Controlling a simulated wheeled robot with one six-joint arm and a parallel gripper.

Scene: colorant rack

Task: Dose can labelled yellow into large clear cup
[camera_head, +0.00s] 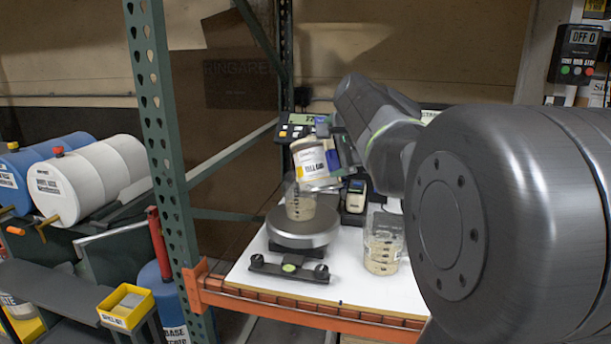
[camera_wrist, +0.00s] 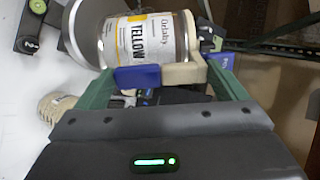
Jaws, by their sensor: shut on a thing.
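A can labelled YELLOW (camera_wrist: 146,40) is held in my gripper (camera_wrist: 166,74), with the jaws shut around it. In the head view the can (camera_head: 316,160) is tilted over a clear cup (camera_head: 300,200). That cup stands on the round scale plate (camera_head: 304,232) and has pale contents. The can's lower edge is just above or at the cup's rim; I cannot tell whether they touch. A second clear cup (camera_head: 383,240) with pale contents and dark marks stands to the right on the white table. The cup under the can is hidden in the wrist view.
A scale display (camera_head: 308,119) stands behind the plate. A black bar with a green level (camera_head: 289,267) lies in front. A green rack post (camera_head: 165,140) rises at left.

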